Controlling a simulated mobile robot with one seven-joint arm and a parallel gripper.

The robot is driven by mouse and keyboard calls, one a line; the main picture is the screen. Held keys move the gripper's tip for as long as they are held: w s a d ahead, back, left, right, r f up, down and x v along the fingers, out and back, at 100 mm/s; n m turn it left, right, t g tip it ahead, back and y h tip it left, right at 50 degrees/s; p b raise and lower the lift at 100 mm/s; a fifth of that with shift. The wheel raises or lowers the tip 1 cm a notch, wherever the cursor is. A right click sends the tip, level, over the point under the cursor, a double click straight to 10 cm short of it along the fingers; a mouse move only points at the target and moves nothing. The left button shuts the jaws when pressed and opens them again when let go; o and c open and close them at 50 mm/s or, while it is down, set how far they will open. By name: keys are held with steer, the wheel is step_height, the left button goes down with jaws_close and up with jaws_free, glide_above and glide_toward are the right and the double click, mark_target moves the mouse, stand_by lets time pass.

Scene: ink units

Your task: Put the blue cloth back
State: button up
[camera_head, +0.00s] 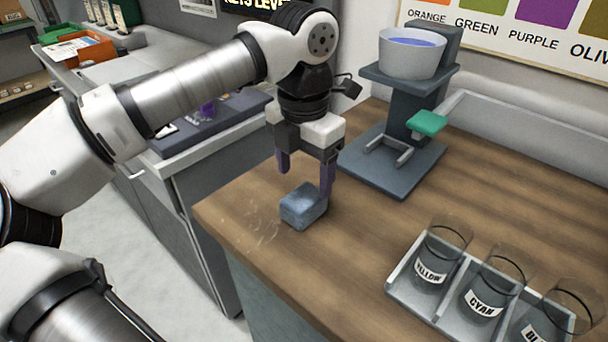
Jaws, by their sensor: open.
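The blue cloth (302,207) looks like a small folded grey-blue block. It lies on the wooden counter near its left front edge. My gripper (305,183) is open, pointing down at the cloth with nothing held. Its left finger shows above the cloth's far left side. Its right finger reaches down at the cloth's right side. I cannot tell whether that finger touches it.
A grey stand (392,165) with a white bowl (412,58) of blue liquid and a green pad (428,122) is behind to the right. A grey rack (405,291) holds labelled glass cups at the front right. Pale streaks (262,236) mark the counter left of the cloth.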

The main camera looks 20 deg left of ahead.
mark_target(303, 196)
step_height(303, 196, up, 5)
steer(key=shift+r+p, duration=0.1)
steer(key=shift+p, duration=1.1)
